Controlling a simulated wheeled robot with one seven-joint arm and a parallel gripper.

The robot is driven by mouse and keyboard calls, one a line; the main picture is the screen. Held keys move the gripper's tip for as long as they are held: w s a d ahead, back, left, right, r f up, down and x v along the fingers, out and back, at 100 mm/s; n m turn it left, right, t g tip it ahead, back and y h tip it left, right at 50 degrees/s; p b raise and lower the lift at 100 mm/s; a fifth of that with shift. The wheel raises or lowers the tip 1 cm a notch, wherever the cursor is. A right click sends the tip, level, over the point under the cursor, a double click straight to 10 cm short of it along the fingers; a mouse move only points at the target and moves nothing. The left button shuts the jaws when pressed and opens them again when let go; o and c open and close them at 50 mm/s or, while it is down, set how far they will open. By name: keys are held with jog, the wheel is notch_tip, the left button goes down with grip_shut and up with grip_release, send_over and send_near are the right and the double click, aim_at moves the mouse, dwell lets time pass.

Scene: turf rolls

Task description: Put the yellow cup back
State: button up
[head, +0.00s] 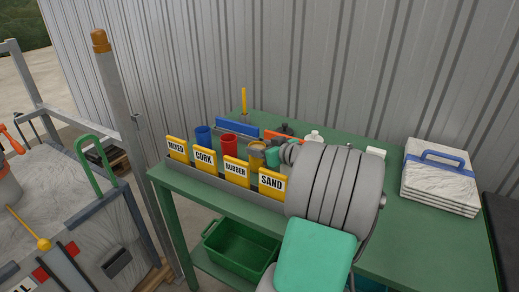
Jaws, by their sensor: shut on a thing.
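The yellow cup (257,156) is at the green table's left part, behind the RUBBER and SAND signs, in line with a blue cup (203,136) and a red cup (229,145). My gripper (260,146) reaches in from the right and is shut on the yellow cup near its top. The cup looks upright. Its base is hidden behind the signs, so I cannot tell whether it touches the rack. My grey arm covers much of the table to the right of the cup.
Yellow signs MIXED, CORK, RUBBER and SAND (271,185) stand along the front edge of the green table (395,240). White stacked bags (440,177) lie at the right. A green crate (240,248) sits below. A corrugated wall (300,60) closes the back.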

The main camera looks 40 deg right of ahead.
jog(key=shift+f, duration=0.1)
jog(key=o, duration=1.6)
jog(key=v, duration=1.2)
